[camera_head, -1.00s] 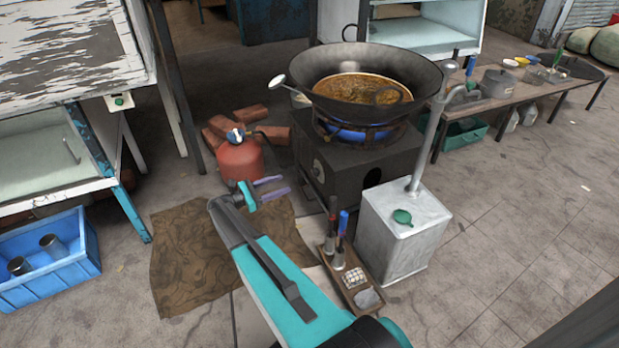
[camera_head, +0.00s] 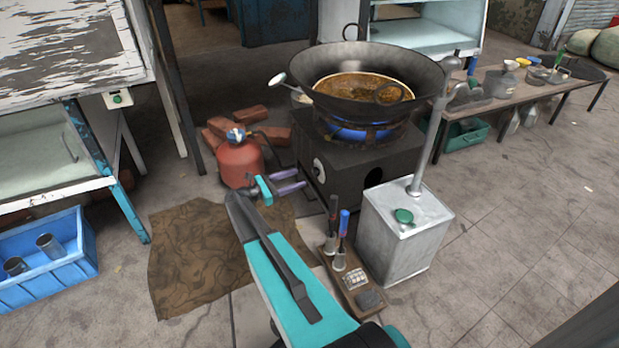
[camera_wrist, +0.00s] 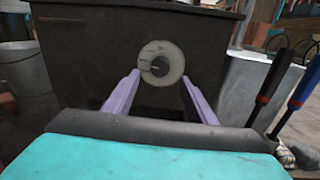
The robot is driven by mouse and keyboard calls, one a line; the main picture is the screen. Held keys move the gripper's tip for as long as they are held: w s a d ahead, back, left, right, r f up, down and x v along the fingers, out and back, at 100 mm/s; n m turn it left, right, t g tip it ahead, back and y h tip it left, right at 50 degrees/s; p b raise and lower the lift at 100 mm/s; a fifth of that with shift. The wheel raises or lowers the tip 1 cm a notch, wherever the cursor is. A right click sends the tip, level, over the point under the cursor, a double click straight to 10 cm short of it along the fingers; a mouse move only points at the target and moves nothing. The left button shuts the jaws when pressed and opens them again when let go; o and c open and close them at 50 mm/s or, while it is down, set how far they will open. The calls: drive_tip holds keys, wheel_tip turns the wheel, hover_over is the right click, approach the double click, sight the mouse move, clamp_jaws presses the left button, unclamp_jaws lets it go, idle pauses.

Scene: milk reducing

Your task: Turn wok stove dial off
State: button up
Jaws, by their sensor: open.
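The wok stove (camera_head: 345,172) is a dark box with a blue flame lit under the large black wok (camera_head: 330,100). Its dial is a pale round disc (camera_head: 319,168) on the stove's left-hand face; in the wrist view the dial (camera_wrist: 161,63) shows a dark knob at its centre. My gripper (camera_head: 290,181) is open and empty, its purple fingers pointing at the stove face just short of the dial. In the wrist view my gripper (camera_wrist: 158,88) has one finger on each side below the dial, apart from it.
A red gas cylinder (camera_head: 239,163) stands left of my gripper. A metal can (camera_head: 400,235) and a small wooden tray with brushes (camera_head: 352,285) stand to the right. Bricks (camera_head: 218,131) lie behind the cylinder. A brown mat (camera_head: 190,255) lies on the floor.

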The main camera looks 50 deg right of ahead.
sight(313, 173)
drive_tip(key=shift+b+x, duration=1.1)
drive_tip(key=shift+x, duration=2.45)
drive_tip(key=c, duration=1)
drive_tip(key=shift+a, duration=0.15)
drive_tip(key=shift+c, duration=0.2)
